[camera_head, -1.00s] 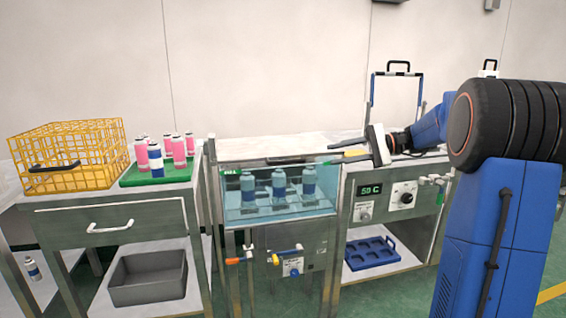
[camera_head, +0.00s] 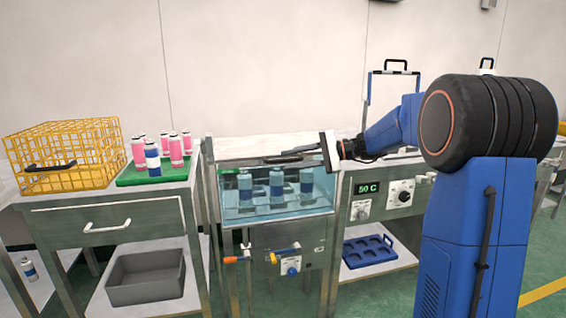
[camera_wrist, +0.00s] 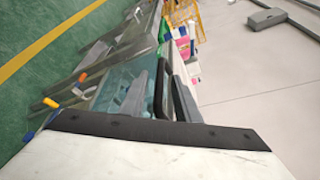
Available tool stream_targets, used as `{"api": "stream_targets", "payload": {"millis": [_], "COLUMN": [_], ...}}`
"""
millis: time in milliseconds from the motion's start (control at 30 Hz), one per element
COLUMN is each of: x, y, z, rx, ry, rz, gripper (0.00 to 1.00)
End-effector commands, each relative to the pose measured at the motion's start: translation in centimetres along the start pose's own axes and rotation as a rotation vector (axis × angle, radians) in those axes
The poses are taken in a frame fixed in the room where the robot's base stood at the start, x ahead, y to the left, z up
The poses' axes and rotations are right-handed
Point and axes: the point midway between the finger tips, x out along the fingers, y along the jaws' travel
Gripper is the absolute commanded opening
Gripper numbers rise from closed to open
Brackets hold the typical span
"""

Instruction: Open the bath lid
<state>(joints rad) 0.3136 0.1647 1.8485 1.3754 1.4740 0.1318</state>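The bath (camera_head: 240,212) is a clear-walled tank of bluish water in a steel frame, with several blue-and-white cans standing inside. Its lid (camera_head: 240,163) lies flat across the top, closed, with a dark handle on it. My gripper (camera_head: 285,155) reaches in from the right, low over the lid and close to the handle.
A yellow wire basket (camera_head: 65,155) and a green tray (camera_head: 150,179) with several pink cans and a blue-and-white can stand on the left bench. A control panel with a 50 C display (camera_head: 367,188) is right of the bath. Below are a grey bin (camera_head: 145,280) and blue rack (camera_head: 370,253).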

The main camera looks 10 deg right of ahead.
Motion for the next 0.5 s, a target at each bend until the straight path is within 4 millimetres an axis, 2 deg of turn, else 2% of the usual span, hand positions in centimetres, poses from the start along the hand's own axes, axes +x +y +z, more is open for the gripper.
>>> {"api": "stream_targets", "payload": {"millis": [33,200,500], "x": [0.8,2.5,3.1], "y": [0.0,0.0,0.0], "z": [0.1,0.0,0.0], "rx": [0.0,-0.001,-0.001], "ry": [-0.002,-0.001,0.0], "rz": [0.002,0.0,0.0], "gripper": [0.29,0.29,0.29]}}
